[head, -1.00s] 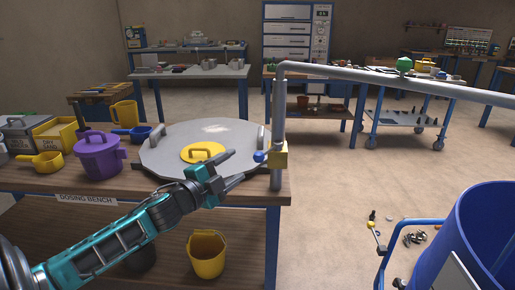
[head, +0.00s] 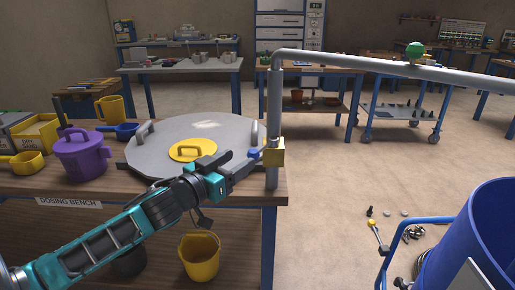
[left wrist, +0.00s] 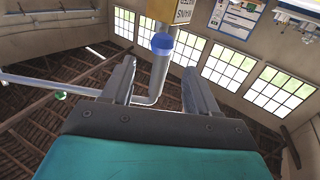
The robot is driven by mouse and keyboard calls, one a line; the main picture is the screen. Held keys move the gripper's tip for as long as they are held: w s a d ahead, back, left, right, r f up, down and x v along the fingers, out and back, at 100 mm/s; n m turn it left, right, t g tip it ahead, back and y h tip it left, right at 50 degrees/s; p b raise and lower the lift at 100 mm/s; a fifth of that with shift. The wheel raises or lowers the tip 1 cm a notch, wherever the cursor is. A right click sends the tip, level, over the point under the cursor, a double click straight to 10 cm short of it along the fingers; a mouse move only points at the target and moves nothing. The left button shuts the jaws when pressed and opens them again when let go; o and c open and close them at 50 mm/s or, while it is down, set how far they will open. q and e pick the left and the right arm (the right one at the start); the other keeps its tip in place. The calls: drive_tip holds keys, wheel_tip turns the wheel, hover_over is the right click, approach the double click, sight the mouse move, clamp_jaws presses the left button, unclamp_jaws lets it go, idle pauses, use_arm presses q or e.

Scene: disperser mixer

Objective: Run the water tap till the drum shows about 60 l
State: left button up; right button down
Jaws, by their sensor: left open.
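The water tap is a grey standing pipe (head: 274,100) with a yellow block (head: 274,152) and a small blue knob (head: 254,153) on its left side. My left gripper (head: 246,166) is open, its fingers pointing at the block, close to the knob. In the left wrist view the knob (left wrist: 162,42) lies between the lines of the two open fingers, apparently beyond their tips. The blue drum (head: 490,235) is at the lower right, cut off by the frame. No level reading can be made out. My right gripper is not in view.
The pipe's long arm (head: 400,68) runs right, with a green ball (head: 414,50) on it. A round grey lid (head: 215,132) and a purple pot (head: 82,158) are on the dosing bench (head: 110,190). A yellow bucket (head: 199,258) is below.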

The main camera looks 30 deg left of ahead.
sight(257, 148)
use_arm(q)
drive_tip(key=w, duration=0.9)
drive_tip(key=shift+d, duration=0.35)
drive_tip(key=shift+c, duration=0.2)
clamp_jaws()
